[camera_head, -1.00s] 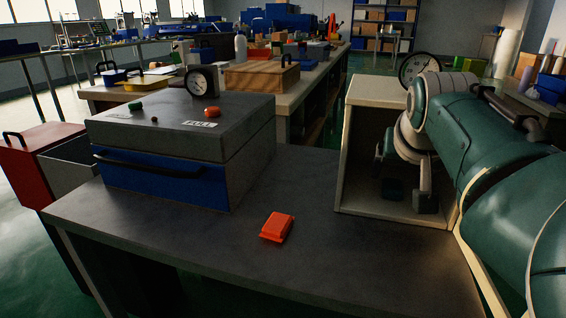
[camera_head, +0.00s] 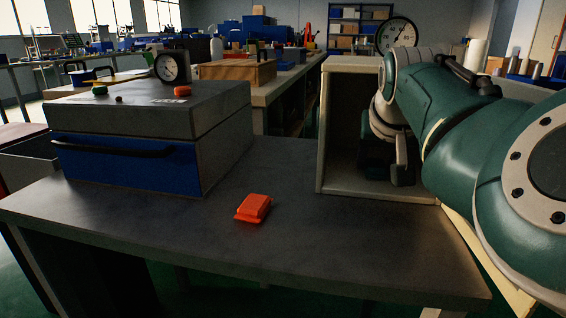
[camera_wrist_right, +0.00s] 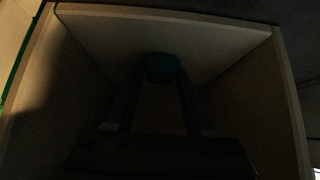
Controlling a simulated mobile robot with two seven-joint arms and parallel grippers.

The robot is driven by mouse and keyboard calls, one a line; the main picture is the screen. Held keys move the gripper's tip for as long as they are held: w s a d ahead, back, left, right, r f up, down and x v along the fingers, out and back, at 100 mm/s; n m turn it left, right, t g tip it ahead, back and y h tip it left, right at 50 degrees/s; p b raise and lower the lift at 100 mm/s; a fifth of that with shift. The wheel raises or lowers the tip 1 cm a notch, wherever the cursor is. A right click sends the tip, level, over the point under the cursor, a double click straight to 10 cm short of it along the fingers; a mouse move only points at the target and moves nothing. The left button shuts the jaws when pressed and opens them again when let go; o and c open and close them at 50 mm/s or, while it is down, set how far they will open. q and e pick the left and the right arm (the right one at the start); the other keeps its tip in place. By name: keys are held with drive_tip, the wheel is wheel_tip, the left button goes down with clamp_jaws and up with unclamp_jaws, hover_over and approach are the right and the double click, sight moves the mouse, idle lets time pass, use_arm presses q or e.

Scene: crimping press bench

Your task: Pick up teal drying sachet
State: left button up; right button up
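The teal sachet (camera_wrist_right: 161,67) shows in the right wrist view, small and dark, against the inner wall of an open-fronted box. In the head view I cannot make it out; the box and my arm hide it. My right gripper (camera_head: 387,165) is inside the box's opening. In the right wrist view its two dark fingers (camera_wrist_right: 158,100) stand apart, with the sachet between or just beyond their tips. The picture is too dark to tell whether they touch it. My left gripper is in neither view.
The pale box (camera_head: 327,130) stands on the grey bench (camera_head: 150,215), its walls close around my gripper. A red-orange block (camera_head: 254,208) lies on the open bench top. A blue and grey case (camera_head: 130,165) with a black handle stands at left. A dial gauge (camera_head: 396,35) shows behind my arm.

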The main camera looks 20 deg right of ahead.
clamp_jaws()
idle(0.4)
